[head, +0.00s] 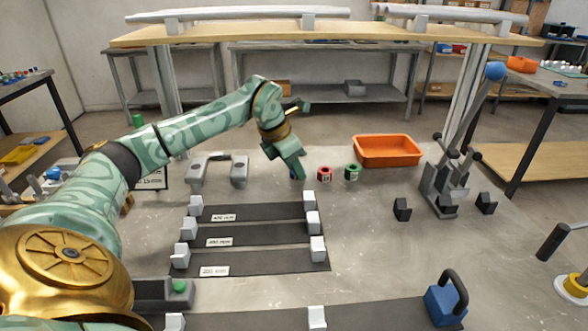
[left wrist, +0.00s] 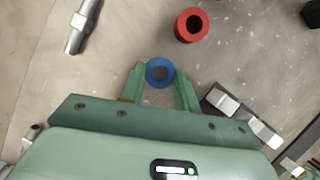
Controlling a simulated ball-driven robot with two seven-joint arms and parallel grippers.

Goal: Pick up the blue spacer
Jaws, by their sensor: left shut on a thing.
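In the head view my left gripper (head: 292,170) points down at the table, and the spacer is mostly hidden behind the fingers, with only a bit of blue showing. I cannot tell whether the spacer touches the table. My right gripper is not in view.
A red spacer (head: 324,173) and a green spacer (head: 351,171) stand just right of the gripper. An orange bin (head: 387,151) lies behind them. Dark strips with white blocks (head: 250,236) lie in front. A grey bracket (head: 217,170) is to the left, a clamp (head: 447,187) to the right.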

